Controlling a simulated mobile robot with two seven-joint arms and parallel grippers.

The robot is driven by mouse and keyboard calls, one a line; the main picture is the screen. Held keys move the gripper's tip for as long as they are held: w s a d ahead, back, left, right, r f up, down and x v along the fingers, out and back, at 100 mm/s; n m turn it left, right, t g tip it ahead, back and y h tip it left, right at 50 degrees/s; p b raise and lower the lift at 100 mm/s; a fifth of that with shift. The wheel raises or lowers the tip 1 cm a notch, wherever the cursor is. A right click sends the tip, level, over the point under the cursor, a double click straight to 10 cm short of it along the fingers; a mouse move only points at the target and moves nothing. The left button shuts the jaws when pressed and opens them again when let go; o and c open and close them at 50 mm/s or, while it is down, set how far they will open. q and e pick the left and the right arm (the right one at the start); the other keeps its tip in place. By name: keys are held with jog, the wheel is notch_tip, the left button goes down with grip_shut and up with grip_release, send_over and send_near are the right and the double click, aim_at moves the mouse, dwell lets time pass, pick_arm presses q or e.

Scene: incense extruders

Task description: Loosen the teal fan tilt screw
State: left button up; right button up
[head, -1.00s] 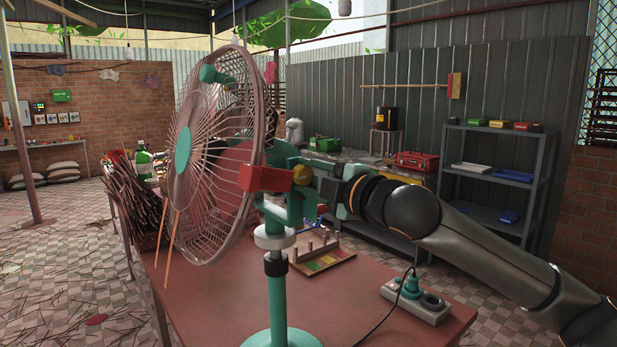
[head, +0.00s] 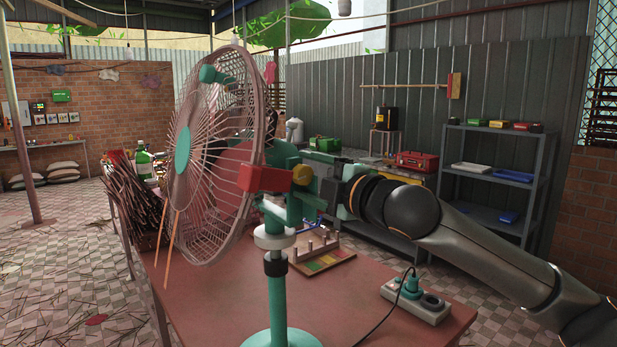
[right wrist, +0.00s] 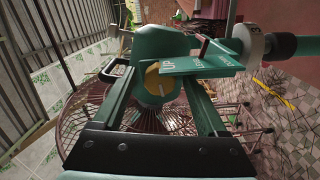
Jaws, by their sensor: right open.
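The fan (head: 183,150) stands on the table with a pinkish wire cage, teal hub and teal stand (head: 277,300). A yellow round knob (head: 302,175), apparently the tilt screw, sits behind the cage beside a red block (head: 262,179). My right gripper (head: 305,180) reaches in from the right at the knob; its fingers are partly hidden among the fan parts. In the right wrist view, the open gripper (right wrist: 158,82) has one finger on each side of the yellow knob (right wrist: 152,79). I cannot tell whether the fingers touch it. A teal plate with lettering (right wrist: 200,66) partly overlaps the knob.
The reddish table (head: 215,318) holds a power strip (head: 428,308) with a cable, a colored board with pegs (head: 325,262) and a bundle of dark sticks (head: 135,200). A grey shelf (head: 500,177) stands behind my arm. The table front is mostly clear.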

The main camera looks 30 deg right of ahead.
jog(key=shift+s, duration=0.1)
jog(key=shift+s+f, duration=0.1)
jog(key=shift+s, duration=0.25)
jog(key=s+b, duration=0.5)
jog(key=s, duration=0.6)
jog(key=shift+s+d, duration=0.3)
